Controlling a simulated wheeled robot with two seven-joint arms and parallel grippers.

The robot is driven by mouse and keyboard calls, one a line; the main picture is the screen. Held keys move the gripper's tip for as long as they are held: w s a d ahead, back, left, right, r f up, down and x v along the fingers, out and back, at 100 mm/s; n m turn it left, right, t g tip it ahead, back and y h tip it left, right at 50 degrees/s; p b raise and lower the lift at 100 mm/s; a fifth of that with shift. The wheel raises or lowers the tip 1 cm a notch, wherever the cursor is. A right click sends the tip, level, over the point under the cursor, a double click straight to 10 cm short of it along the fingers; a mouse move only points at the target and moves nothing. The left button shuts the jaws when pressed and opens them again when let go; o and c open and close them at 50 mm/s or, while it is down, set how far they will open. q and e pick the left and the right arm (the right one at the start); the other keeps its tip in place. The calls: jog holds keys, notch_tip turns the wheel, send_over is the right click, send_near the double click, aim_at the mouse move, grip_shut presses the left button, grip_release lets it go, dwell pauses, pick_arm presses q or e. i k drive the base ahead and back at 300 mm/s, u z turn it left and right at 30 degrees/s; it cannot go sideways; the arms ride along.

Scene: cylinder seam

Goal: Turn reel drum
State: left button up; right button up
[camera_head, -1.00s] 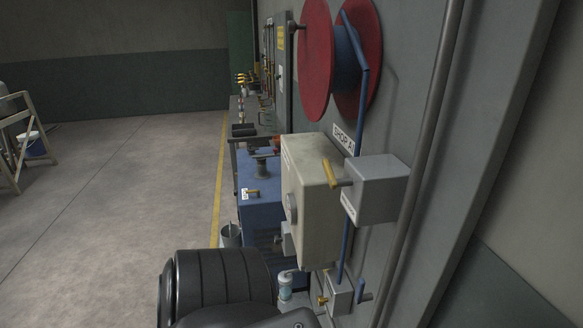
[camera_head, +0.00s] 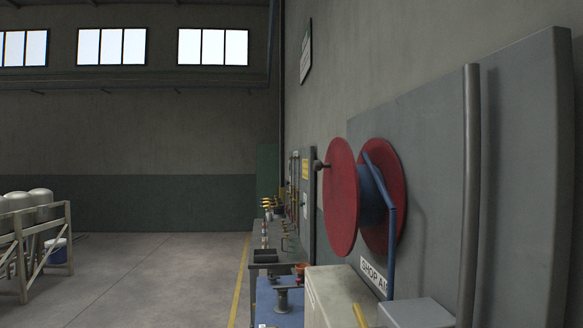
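The reel drum has two red round flanges, the near one (camera_head: 341,197) facing left and the other (camera_head: 392,225) against the grey wall panel. A blue hub (camera_head: 371,196) sits between them. A dark crank knob (camera_head: 319,165) sticks out to the left near the upper edge of the near flange. A blue hose (camera_head: 391,240) runs from the drum down past the "SHOP AIR" label (camera_head: 372,276). Neither of my grippers shows in this view, so their distance from the drum cannot be seen.
Below the drum are a beige box (camera_head: 338,298) and a grey box (camera_head: 415,313) on the panel (camera_head: 430,150). A vertical grey pipe (camera_head: 470,190) stands right of the drum. A blue bench (camera_head: 277,302) lies beyond. Open floor (camera_head: 170,270) is on the left.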

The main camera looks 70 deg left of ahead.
aim_at(341, 184)
jog(key=u, duration=1)
jog(key=k, duration=0.35)
jog(key=z, duration=0.3)
jog(key=i, duration=0.5)
